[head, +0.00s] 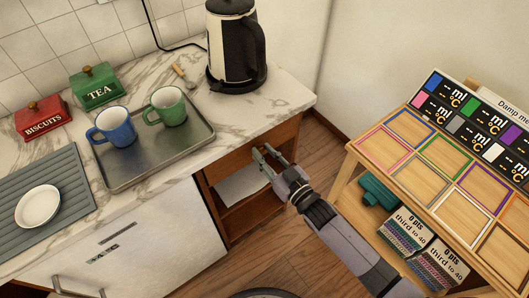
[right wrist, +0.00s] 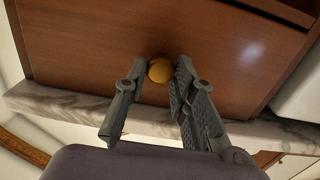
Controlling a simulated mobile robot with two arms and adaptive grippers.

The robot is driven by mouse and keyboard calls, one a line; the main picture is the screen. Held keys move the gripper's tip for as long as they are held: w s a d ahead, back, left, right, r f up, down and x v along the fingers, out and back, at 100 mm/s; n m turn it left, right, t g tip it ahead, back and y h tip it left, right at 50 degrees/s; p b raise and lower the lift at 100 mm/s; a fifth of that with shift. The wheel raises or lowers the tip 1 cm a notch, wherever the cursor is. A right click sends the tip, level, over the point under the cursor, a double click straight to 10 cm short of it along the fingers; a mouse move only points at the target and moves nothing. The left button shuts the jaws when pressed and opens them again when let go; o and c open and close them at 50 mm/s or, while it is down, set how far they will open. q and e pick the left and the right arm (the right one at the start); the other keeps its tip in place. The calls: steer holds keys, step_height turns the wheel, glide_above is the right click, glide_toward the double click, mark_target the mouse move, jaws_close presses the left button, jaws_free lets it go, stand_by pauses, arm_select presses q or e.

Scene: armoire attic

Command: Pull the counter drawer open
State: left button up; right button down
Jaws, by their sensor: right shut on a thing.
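The counter drawer has a brown wooden front (right wrist: 90,45) with a round yellow knob (right wrist: 159,70), seen in the right wrist view. My right gripper (right wrist: 160,72) is shut on the knob, one finger on each side of it. In the head view the right gripper (head: 268,158) reaches in under the counter's right end and partly hides the wooden front. In the right wrist view the front lies close to the marble counter edge (right wrist: 60,108); I cannot tell whether there is a gap. My left gripper is not in view.
The marble counter (head: 265,112) carries a metal tray (head: 140,170) with a blue mug (head: 115,127) and a green mug (head: 166,106), and a kettle (head: 230,45). A wooden stand (head: 415,180) is on the right. Some bare floor (head: 275,255) shows between counter and stand.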

steer(key=p+v, duration=0.7)
steer(key=v, duration=1.8)
steer(key=shift+s+d, duration=0.2)
steer(key=shift+s, duration=0.15)
steer(key=c, duration=1.4)
jaws_free()
steer(key=shift+o, duration=0.2)
steer(key=v, duration=1.2)
